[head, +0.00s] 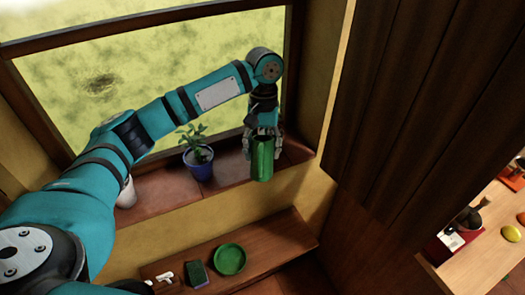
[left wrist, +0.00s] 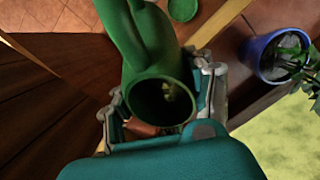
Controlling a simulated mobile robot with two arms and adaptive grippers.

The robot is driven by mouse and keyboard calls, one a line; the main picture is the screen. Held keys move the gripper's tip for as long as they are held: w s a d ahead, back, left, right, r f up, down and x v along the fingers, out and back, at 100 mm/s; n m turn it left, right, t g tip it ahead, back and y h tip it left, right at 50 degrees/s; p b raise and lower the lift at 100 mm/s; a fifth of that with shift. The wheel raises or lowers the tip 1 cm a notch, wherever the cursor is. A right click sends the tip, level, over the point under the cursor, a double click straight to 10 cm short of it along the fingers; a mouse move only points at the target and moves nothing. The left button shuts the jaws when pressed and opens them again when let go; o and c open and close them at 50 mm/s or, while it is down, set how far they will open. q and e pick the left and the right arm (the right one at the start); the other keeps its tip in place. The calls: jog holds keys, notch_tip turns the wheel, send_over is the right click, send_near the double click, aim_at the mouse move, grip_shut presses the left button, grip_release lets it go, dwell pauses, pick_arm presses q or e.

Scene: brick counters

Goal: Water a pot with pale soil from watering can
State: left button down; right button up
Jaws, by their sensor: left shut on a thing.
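My left gripper (head: 262,134) is shut on a green watering can (head: 262,160) and holds it at the right end of the window sill. In the left wrist view, the can's open top (left wrist: 162,103) faces the camera between the fingers. A blue pot (head: 200,170) with a leafy plant stands on the sill, left of the can and apart from it. In the left wrist view the blue pot (left wrist: 256,62) holds greyish soil, partly hidden by leaves. A white pot (head: 127,194) farther left is mostly hidden behind my arm, its soil unseen.
A dark wooden panel (head: 420,90) stands at right, with a cluttered counter (head: 478,262) beyond. The window is behind the sill.

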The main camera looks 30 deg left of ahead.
pick_arm(q)
jog(key=shift+w+r+g, duration=0.2)
jog(key=shift+r+g, duration=0.2)
jog(key=shift+r, duration=0.25)
jog(key=shift+r, duration=0.1)
jog(key=shift+a, duration=0.1)
dwell(0.5)
jog(key=shift+s+f+t, duration=0.25)
jog(key=shift+f+t, duration=0.25)
jog(key=shift+f, duration=0.4)
jog(key=shift+s+d+f+t+y, duration=0.15)
jog(key=shift+f+t, duration=0.15)
jog(key=shift+f, duration=0.15)
jog(key=shift+d+f+t+y, duration=0.15)
jog(key=shift+f+t, duration=0.15)
jog(key=shift+f, duration=0.15)
jog(key=shift+s+a+f+t+y+b, duration=0.1)
jog(key=shift+f+t+y+b, duration=0.2)
jog(key=shift+f+t+b, duration=0.6)
jog(key=shift+f+b, duration=0.35)
jog(key=shift+f, duration=0.4)
jog(key=shift+f+t, duration=0.3)
jog(key=shift+t, duration=0.1)
